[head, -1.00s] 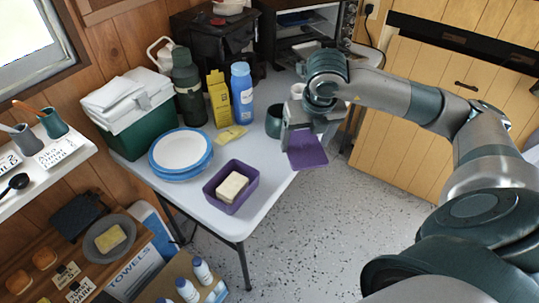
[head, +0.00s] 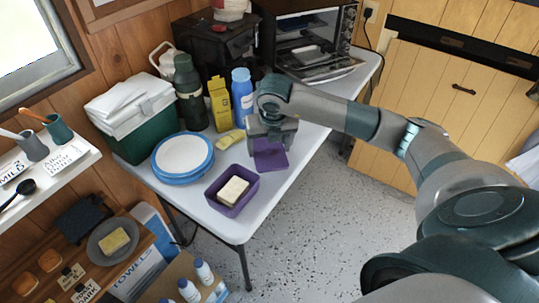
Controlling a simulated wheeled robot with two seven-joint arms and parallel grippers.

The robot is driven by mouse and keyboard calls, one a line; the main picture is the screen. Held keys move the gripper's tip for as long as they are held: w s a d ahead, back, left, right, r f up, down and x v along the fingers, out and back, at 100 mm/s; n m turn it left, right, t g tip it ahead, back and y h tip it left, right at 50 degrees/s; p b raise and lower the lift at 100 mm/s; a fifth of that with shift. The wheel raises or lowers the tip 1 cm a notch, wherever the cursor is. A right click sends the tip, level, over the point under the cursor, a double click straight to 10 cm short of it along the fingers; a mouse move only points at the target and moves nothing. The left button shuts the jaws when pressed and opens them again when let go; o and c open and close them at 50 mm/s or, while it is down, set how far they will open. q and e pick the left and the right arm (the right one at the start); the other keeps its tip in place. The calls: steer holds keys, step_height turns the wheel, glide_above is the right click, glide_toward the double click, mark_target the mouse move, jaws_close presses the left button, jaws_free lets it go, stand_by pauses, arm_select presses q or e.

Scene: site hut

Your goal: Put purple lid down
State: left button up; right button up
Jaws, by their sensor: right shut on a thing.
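The purple lid (head: 271,156) is held by my right gripper (head: 269,138), which is shut on its far edge. The lid is over or close above the table, right of the purple box; I cannot tell whether it touches the tabletop. The open purple box (head: 232,190) stands near the table's front edge with a pale sandwich-like block (head: 233,190) inside. My left gripper is not in view.
The white table (head: 226,221) also holds blue-rimmed plates (head: 183,153), a yellow item (head: 231,139), a yellow box (head: 219,103), a blue bottle (head: 242,97), a dark green flask (head: 188,92) and a green cooler (head: 143,138). A toaster oven (head: 308,42) stands behind. The right tabletop is mostly clear.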

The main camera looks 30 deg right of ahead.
mark_target(270, 155)
steer(key=shift+f, duration=0.1)
steer(key=shift+f, duration=0.3)
step_height(270, 155, down, 3)
steer(key=shift+r+p, duration=0.1)
steer(key=shift+p, duration=0.45)
steer(key=shift+f, duration=0.2)
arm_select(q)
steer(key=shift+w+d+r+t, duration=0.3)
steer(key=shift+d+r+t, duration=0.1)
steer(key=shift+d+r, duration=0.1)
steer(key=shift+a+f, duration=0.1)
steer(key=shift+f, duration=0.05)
arm_select(e)
steer(key=shift+f, duration=0.2)
steer(key=o, duration=1)
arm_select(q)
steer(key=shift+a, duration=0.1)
arm_select(e)
steer(key=shift+r, duration=0.1)
